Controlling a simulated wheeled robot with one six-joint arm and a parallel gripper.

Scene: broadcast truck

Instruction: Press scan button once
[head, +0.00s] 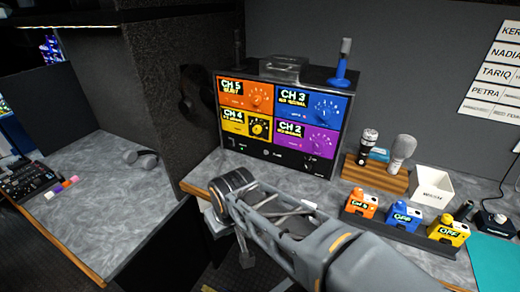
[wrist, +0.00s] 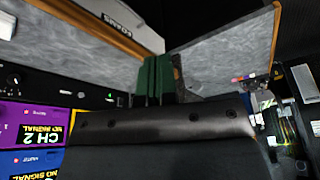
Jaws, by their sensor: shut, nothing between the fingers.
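A channel panel (head: 280,117) stands on the counter in the head view. It has orange, blue, yellow and purple channel blocks with round dials. Below them, on its black lower strip, is a small round control (head: 266,153) with a label too small to read for certain; I cannot confirm that it is the scan button. My gripper shows in the wrist view (wrist: 157,64) with its green fingers together and empty. It is apart from the panel, and the arm's end is low in front of the counter edge. Part of the panel also shows upside down in the wrist view (wrist: 35,138).
A wooden block (head: 376,177) with microphones and a white box (head: 433,186) stand right of the panel. A dark tray (head: 400,236) holds orange, blue and yellow devices. A dark partition (head: 165,85) stands left of the panel.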

